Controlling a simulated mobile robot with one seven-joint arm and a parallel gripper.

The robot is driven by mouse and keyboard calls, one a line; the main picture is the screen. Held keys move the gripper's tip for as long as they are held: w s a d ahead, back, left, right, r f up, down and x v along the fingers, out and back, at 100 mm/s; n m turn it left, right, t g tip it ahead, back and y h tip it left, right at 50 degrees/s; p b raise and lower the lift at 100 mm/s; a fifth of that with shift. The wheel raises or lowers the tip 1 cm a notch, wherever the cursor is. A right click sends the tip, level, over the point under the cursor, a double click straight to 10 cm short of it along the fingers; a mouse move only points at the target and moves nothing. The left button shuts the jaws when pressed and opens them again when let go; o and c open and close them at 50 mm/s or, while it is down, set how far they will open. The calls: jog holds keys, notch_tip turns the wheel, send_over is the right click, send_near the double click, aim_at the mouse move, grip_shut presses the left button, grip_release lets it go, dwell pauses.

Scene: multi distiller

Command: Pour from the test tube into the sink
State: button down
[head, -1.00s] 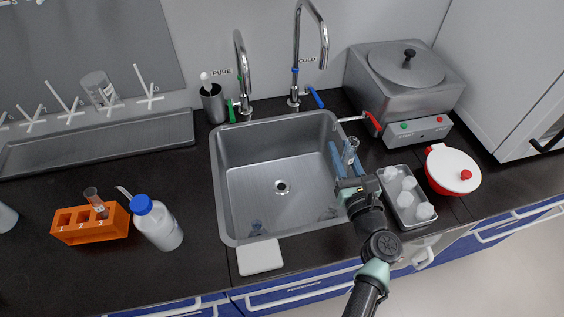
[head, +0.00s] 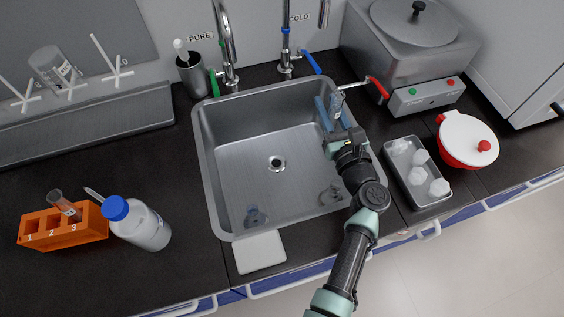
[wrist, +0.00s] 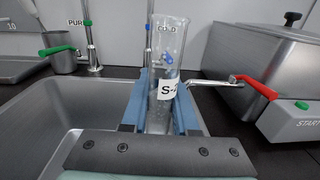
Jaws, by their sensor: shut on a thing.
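My gripper (head: 327,115) is above the right side of the sink, its blue fingers shut on a clear test tube. The test tube (wrist: 168,60) stands roughly upright between the fingers in the wrist view, with a white label reading "S-" and a further character partly hidden. Its upper end rises above the fingertips. I cannot tell whether it holds liquid. The steel sink (head: 237,170) lies below and to the left of the gripper, with a round drain in its floor.
The distiller (head: 415,60) with a red-handled tap stands right of the gripper. A tray of white pieces (head: 419,190) and a red pot with white lid (head: 467,142) are at the right. Two faucets (head: 227,50) stand behind the sink. An orange rack (head: 60,229) and blue-capped bottle (head: 143,228) are left.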

jog(key=shift+w+f+b, duration=0.1)
jog(key=shift+f+b, duration=2.1)
jog(key=shift+f, duration=0.6)
jog(key=shift+a+r+n, duration=0.1)
jog(key=shift+n, duration=0.2)
jog(key=shift+a+f+n+g+h+b, duration=0.15)
jog(key=shift+f+n+g+h, duration=0.35)
jog(key=shift+n, duration=1.1)
jog(key=shift+a+f+n+g+h+b, duration=0.1)
jog(key=shift+a+f+n+g+h, duration=0.2)
jog(key=shift+f+n, duration=0.9)
jog(key=shift+a+f+n+g+h+b, duration=0.1)
jog(key=shift+a+f+n+g+h, duration=0.2)
jog(key=shift+n, duration=1.7)
jog(key=shift+d+r+n+h, duration=0.25)
jog(key=shift+r+n+h, duration=0.05)
jog(key=shift+r, duration=0.1)
jog(key=shift+d+f+n, duration=0.15)
jog(key=shift+f+n, duration=0.1)
jog(key=shift+n, duration=0.45)
jog(key=shift+a+f+n+h+p, duration=0.25)
jog(key=shift+a+n+h+p, duration=0.2)
jog(key=shift+n, duration=0.25)
jog(key=shift+a+f+n+h+p, duration=0.1)
jog(key=shift+f+n+h+p, duration=0.35)
jog(key=shift+n, duration=0.55)
